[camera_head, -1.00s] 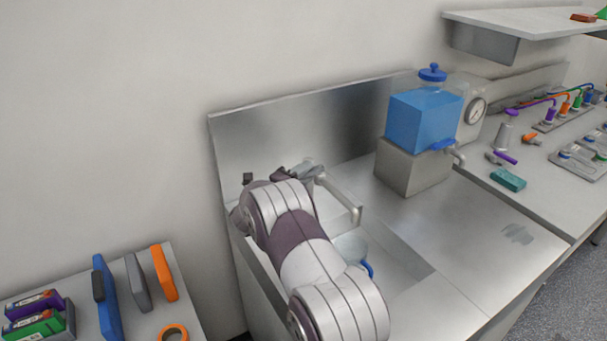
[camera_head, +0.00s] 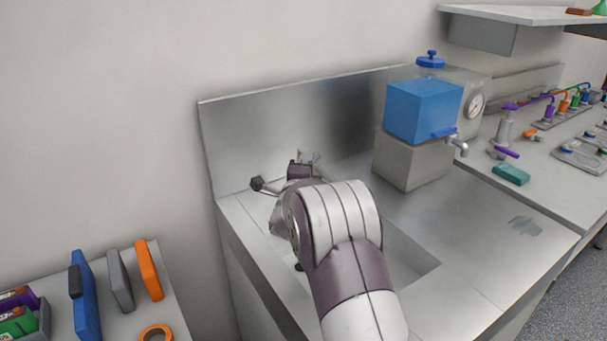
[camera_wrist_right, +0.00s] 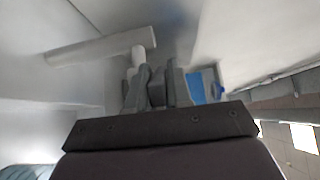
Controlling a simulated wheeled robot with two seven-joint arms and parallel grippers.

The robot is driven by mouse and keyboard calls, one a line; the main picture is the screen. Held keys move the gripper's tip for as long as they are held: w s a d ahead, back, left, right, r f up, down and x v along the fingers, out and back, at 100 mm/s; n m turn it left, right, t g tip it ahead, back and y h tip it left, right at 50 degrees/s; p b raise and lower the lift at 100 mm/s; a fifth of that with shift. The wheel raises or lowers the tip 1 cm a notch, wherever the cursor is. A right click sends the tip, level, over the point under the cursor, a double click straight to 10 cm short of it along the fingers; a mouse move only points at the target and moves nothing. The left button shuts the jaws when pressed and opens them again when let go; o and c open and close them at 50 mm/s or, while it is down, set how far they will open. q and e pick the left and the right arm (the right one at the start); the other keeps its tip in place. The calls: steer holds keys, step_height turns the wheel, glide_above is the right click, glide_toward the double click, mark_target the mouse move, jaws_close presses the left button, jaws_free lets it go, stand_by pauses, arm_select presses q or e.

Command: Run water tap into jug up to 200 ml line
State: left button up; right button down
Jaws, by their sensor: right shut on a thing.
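My right gripper (camera_head: 300,170) is at the tap by the steel back wall, mostly behind my own arm. In the right wrist view, its fingers (camera_wrist_right: 156,82) are closed around a narrow grey piece, which looks to be part of the tap handle. The pale tap spout (camera_wrist_right: 100,46) runs across just beyond them. A dark knob on a grey stem (camera_head: 258,184) sticks out left of the gripper in the head view. The jug is not visible in the head view; my arm covers much of the sink. The water level cannot be seen. My left gripper is not in view.
The sink basin (camera_head: 412,258) has bare steel counter to its right. A blue tank (camera_head: 424,110) with a small spigot stands on a grey block (camera_head: 410,160) behind. A side table at lower left holds a blue folder-like item (camera_head: 84,295) and an orange one (camera_head: 149,270).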

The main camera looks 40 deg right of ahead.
steer(key=c, duration=1.1)
jaws_free()
steer(key=b+v, duration=0.1)
steer(key=v, duration=1.1)
steer(key=shift+s+a, duration=0.25)
steer(key=shift+s, duration=0.05)
